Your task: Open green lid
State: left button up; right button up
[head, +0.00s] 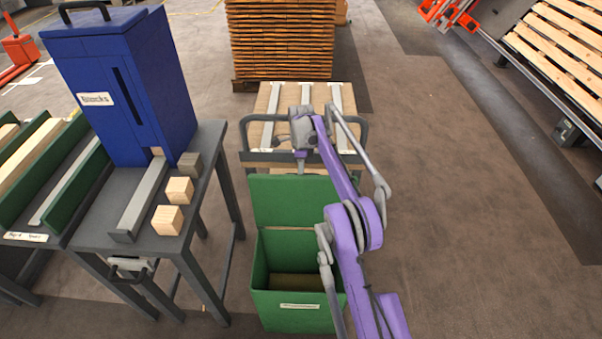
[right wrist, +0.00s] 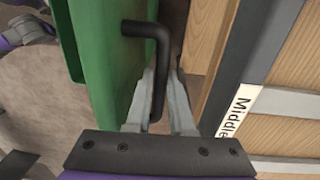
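The green lid (head: 292,202) stands upright, open, at the back edge of the green bin (head: 298,312); the bin's inside shows. In the right wrist view the lid (right wrist: 108,75) is on the left, with a black bent handle (right wrist: 157,60) standing out from it. My right gripper (right wrist: 162,75) has its fingers closed in on both sides of this handle. In the head view my right gripper (head: 301,162) is behind the lid's top edge, and the handle is hidden there. My left gripper is not in view.
A cart (head: 252,162) with wooden boards stands right behind the lid; its "Middle" label (right wrist: 237,110) is close to my right gripper. A grey table (head: 88,218) with a blue dispenser (head: 125,85) and wooden blocks (head: 168,220) stands left. Floor at right is clear.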

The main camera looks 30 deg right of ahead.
jog(key=o, duration=0.4)
notch_tip(320, 180, up, 11)
jog(key=p, duration=0.4)
jog(key=shift+w+d, duration=0.25)
jog(key=shift+w, duration=0.1)
